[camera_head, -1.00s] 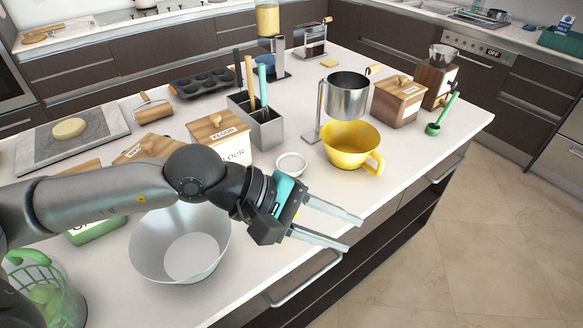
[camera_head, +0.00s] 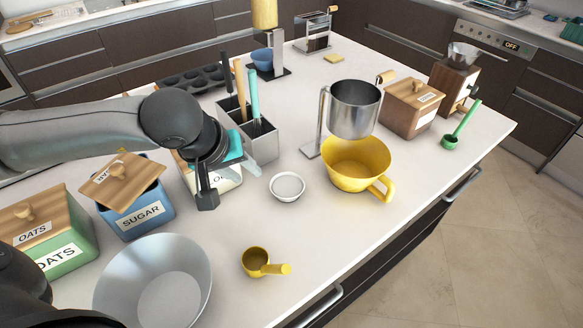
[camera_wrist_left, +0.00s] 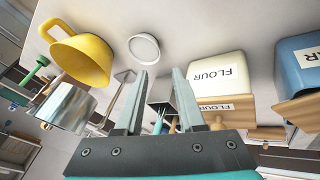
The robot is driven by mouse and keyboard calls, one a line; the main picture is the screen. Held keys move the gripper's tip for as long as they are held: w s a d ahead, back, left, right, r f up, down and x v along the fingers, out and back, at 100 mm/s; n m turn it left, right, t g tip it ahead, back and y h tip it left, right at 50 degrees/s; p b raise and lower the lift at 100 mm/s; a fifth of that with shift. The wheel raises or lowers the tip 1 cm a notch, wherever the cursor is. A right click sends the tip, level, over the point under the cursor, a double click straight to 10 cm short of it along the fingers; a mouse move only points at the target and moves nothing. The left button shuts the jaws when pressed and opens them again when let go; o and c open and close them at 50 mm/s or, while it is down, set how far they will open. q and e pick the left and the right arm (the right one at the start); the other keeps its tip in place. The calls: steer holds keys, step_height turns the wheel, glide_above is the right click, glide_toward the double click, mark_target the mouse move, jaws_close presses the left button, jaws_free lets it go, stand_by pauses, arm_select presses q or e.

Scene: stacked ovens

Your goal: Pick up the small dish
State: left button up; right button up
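The small dish (camera_head: 287,187) is a round white bowl on the white counter, between the flour canister and the yellow mug. It also shows in the left wrist view (camera_wrist_left: 144,47), above and just beyond my fingertips. My left gripper (camera_wrist_left: 153,76) is open, with its two fingers apart and nothing between them. In the head view my left gripper (camera_head: 226,172) hangs left of the dish, in front of the flour canister, apart from the dish. My right gripper is not in view.
A yellow mug (camera_head: 352,167) stands right of the dish under a metal sifter (camera_head: 354,108). A utensil holder (camera_head: 262,144) stands behind it. A yellow measuring cup (camera_head: 256,262) and metal bowl (camera_head: 150,285) are in front. The flour canister (camera_wrist_left: 224,88) is close by.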

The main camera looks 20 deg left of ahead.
arm_select(q)
steer(key=w+f, duration=0.1)
steer(key=w, duration=0.1)
glide_toward(272, 196)
steer(key=shift+w+r, duration=0.35)
steer(key=shift+w, duration=0.15)
steer(key=shift+w+f, duration=0.15)
steer(key=shift+f, duration=0.2)
steer(key=shift+w+f, duration=0.2)
steer(key=shift+f, duration=0.15)
steer(key=shift+w+f, duration=0.15)
steer(key=x, duration=0.4)
steer(key=shift+w+d, duration=0.1)
steer(key=shift+w, duration=0.1)
steer(key=shift+w+f, duration=0.15)
steer(key=shift+f, duration=0.05)
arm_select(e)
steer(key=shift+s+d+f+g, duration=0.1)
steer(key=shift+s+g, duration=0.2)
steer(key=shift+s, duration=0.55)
